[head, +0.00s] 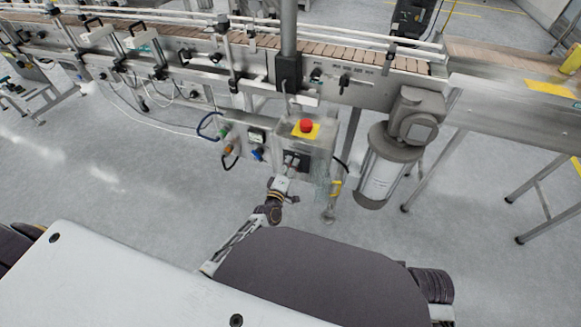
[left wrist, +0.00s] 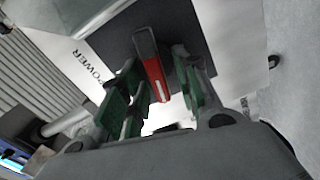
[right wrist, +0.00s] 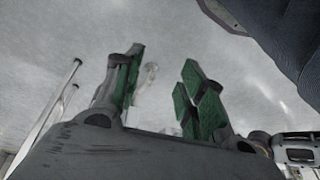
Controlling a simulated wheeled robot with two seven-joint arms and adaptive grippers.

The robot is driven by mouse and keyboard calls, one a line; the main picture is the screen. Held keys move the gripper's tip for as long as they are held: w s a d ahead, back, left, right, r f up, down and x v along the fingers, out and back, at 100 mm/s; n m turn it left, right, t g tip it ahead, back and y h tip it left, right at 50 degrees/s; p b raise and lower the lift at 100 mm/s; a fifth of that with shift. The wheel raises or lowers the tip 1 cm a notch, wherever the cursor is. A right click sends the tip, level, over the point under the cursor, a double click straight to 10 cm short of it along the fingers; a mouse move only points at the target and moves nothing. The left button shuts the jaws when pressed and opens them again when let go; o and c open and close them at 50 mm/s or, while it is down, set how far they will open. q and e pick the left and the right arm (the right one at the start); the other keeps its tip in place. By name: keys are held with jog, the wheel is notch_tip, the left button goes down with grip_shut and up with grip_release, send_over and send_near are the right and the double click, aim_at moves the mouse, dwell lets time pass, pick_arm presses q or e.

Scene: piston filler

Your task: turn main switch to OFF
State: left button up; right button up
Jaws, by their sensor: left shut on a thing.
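The main switch has a red handle (left wrist: 154,72) on a dark plate (left wrist: 128,42) in the left wrist view, with the word POWER printed on the pale panel beside it. In the head view its dark plate (head: 301,160) is on the front of the grey control box, partly hidden by my gripper. My left gripper (head: 287,172) is at the box front; in its wrist view the green-padded fingers (left wrist: 163,88) are on both sides of the handle, shut on it. I cannot read the switch's position. My right gripper (right wrist: 160,95) is open and empty above the floor.
A red emergency button (head: 306,126) on a yellow plate tops the box, with a small panel of knobs (head: 245,142) to its left. A motor (head: 385,165) hangs to the right. The conveyor (head: 350,55) runs behind. Floor in front is clear.

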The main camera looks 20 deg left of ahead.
pick_arm(q)
jog(key=shift+f+n, duration=0.15)
jog(key=shift+n, duration=0.55)
jog(key=shift+a+n+b, duration=0.1)
jog(key=shift+n+b, duration=0.25)
jog(key=shift+n, duration=0.25)
pick_arm(e)
jog(key=shift+s+a+r, duration=0.1)
jog(key=shift+s+r, duration=0.1)
jog(key=shift+r, duration=0.55)
pick_arm(q)
jog(key=o, duration=1)
jog(key=shift+c, duration=0.2)
pick_arm(e)
jog(key=shift+a, duration=0.1)
pick_arm(q)
jog(key=shift+s, duration=0.1)
pick_arm(e)
jog(key=shift+f, duration=0.2)
pick_arm(q)
jog(key=s, duration=1.1)
jog(key=shift+s+a, duration=0.15)
jog(key=shift+s, duration=0.25)
jog(key=shift+s+f, duration=0.1)
pick_arm(e)
jog(key=shift+s, duration=0.1)
